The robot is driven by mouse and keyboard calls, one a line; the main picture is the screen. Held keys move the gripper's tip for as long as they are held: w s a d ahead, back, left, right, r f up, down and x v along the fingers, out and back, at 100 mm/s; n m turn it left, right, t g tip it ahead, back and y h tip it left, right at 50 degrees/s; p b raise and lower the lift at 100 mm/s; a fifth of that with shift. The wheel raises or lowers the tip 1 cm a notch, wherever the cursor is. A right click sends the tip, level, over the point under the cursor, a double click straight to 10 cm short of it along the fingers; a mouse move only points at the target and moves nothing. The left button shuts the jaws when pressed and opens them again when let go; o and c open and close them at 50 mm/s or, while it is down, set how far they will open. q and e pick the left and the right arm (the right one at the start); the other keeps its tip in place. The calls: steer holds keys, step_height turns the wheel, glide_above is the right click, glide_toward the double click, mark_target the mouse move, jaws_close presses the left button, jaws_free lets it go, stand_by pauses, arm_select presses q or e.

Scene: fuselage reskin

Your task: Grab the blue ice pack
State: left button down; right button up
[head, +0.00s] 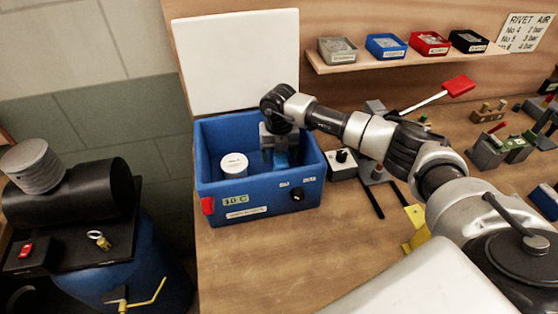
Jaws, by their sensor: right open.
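A blue cooler box (218,196) stands open on the wooden bench, its white lid (235,60) raised behind it. A white round tub (234,165) sits inside at the left. The blue ice pack (281,160) appears as a lighter blue shape inside the box, under my right gripper, and is largely hidden by it. My right gripper (278,152) reaches down into the box, right of the tub. It is open, its fingers at the blue shape; whether they touch it cannot be told. My left gripper is out of view.
Tools and fixtures (487,150) cover the bench at the right. A shelf (400,57) with small bins hangs on the back wall. A compressor (75,192) stands at the left, off the bench.

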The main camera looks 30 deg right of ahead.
steer(key=c, duration=1.1)
steer(key=shift+c, duration=0.3)
steer(key=shift+r, duration=0.15)
